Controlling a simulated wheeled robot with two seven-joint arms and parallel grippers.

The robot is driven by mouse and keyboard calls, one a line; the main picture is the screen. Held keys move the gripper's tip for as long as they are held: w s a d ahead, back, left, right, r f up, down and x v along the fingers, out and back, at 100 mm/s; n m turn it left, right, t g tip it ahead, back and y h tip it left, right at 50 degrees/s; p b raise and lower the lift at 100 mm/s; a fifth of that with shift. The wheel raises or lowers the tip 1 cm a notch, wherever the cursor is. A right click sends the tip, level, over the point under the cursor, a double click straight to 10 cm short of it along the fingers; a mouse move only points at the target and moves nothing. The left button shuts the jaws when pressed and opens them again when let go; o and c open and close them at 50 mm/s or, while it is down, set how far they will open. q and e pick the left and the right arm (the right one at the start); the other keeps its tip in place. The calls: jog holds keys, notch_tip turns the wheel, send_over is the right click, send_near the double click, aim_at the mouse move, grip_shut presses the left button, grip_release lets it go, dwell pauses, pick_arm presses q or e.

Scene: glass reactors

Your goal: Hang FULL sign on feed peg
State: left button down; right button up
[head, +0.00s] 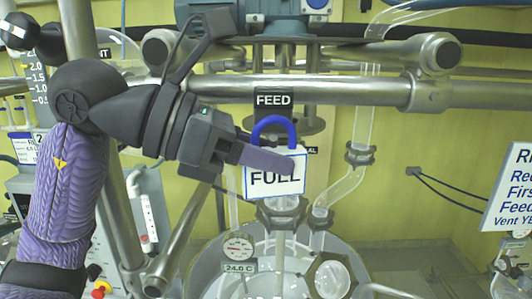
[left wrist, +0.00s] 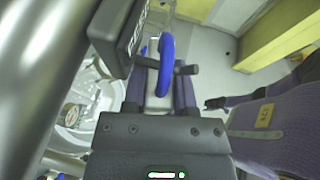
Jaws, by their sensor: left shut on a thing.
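The FULL sign (head: 288,186) is a white plate with a blue hanging loop (head: 273,119), upright just below the black FEED label (head: 272,100) in the head view. My left gripper (head: 268,158) comes from the left and is shut on the sign, its finger covering the upper part. In the left wrist view the blue loop (left wrist: 166,65) stands edge-on across a short dark peg (left wrist: 187,70). The peg shows on both sides of the loop and seems to pass through it; I cannot tell whether the loop rests on it. My right gripper is out of view.
A horizontal steel pipe (head: 330,92) runs behind the label, with a clamp joint (head: 432,75) at right. Glass tubing (head: 360,155) and the glass reactor with a dial gauge (head: 238,247) stand below and behind. Another white sign (head: 508,190) hangs at right.

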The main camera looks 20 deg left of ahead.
pick_arm(q)
jog(key=shift+f, duration=0.1)
dwell(0.4)
jog(key=shift+w+a+f, duration=0.1)
jog(key=shift+w+f, duration=0.1)
jog(key=shift+w, duration=0.1)
jog(key=shift+f+b, duration=0.1)
jog(key=shift+b, duration=0.3)
jog(key=shift+w+f, duration=0.1)
jog(key=shift+f, duration=0.1)
grip_release()
dwell(0.4)
jog(key=shift+a, duration=0.1)
